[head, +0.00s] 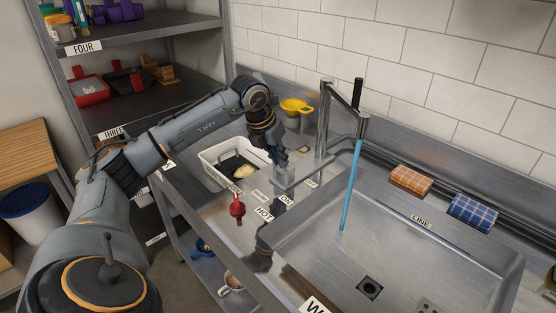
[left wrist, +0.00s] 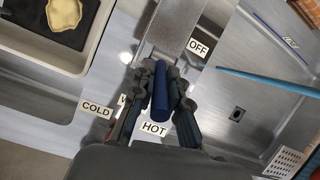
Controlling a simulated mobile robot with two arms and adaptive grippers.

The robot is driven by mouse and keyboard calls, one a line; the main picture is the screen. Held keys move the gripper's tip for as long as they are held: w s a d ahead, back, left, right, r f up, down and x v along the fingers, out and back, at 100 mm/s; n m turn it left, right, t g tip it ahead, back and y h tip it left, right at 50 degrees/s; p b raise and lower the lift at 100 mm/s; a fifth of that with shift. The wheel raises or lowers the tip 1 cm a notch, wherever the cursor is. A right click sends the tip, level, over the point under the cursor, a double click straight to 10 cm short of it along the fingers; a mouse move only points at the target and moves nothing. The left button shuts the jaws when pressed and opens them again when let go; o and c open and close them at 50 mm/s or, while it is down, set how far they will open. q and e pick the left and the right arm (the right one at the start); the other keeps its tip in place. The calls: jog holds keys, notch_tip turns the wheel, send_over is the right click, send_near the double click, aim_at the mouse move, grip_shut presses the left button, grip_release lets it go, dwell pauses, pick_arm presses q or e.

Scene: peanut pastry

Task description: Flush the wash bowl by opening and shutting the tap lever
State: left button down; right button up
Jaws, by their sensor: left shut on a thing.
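The tap (head: 322,120) stands behind the wash bowl (head: 400,235). A blue stream of water (head: 351,185) runs from its spout into the bowl. My left gripper (head: 279,157) is at the metal block (head: 284,178) beside the tap. In the left wrist view the left gripper (left wrist: 160,78) is shut on the blue tap lever (left wrist: 160,92), with a finger on each side. The lever's end points towards the HOT label (left wrist: 154,128); the OFF label (left wrist: 199,47) lies to its upper right. One label is partly hidden by the gripper. My right gripper is not in view.
A white tray (head: 208,157) with a pale pastry (head: 244,170) lies left of the block. A red handle (head: 237,207) stands in front.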

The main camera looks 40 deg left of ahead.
pick_arm(q)
jog(key=c, duration=1.3)
grip_release()
jog(key=shift+c, duration=0.2)
jog(key=v, duration=1.2)
